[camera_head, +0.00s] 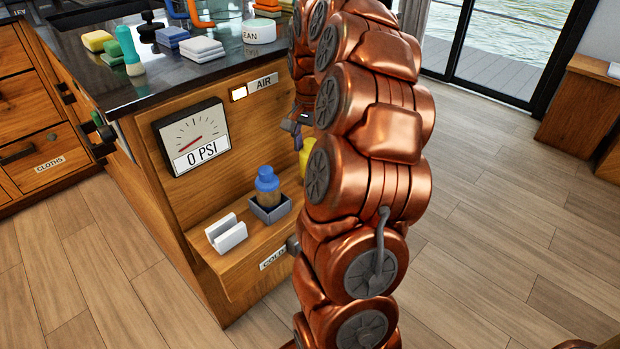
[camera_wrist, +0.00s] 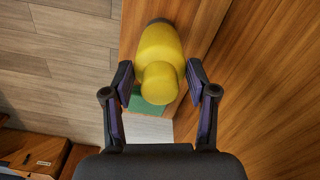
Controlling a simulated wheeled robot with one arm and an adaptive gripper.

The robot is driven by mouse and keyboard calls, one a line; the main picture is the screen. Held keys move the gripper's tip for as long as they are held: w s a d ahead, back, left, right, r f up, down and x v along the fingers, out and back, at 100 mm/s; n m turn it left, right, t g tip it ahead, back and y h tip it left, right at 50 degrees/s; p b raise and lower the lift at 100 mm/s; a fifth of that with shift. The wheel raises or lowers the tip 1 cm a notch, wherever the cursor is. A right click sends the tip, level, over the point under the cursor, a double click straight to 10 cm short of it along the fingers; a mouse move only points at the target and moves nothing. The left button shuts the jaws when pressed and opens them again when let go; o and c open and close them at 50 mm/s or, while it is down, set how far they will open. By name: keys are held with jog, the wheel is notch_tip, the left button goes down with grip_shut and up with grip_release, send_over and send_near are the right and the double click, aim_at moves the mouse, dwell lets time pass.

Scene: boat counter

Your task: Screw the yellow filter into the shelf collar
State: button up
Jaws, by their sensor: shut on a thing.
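The yellow filter (camera_wrist: 158,48) is a rounded body with a narrower knob towards me and a dark far end. My gripper (camera_wrist: 159,78) is shut on it, with one dark finger on each side in the wrist view. In the head view my copper arm hides most of the gripper; only a sliver of the yellow filter (camera_head: 305,158) shows beside the arm, over the right part of the shelf (camera_head: 228,268). I cannot make out the shelf collar in either view. I cannot tell whether the filter touches anything below it.
A blue-capped bottle (camera_head: 267,184) stands in a grey square holder (camera_head: 270,212) on the shelf, beside a white slotted block (camera_head: 226,234). A gauge (camera_head: 191,137) reading 0 PSI and a lit AIR indicator (camera_head: 239,93) are on the panel. The floor in front is clear.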

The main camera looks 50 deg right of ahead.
jog(key=shift+m, duration=0.3)
jog(key=shift+f+m+b, duration=0.1)
jog(key=shift+m+b, duration=0.25)
jog(key=shift+m, duration=0.55)
jog(key=shift+m, duration=0.9)
jog(key=shift+m+b, duration=0.35)
jog(key=shift+m, duration=0.45)
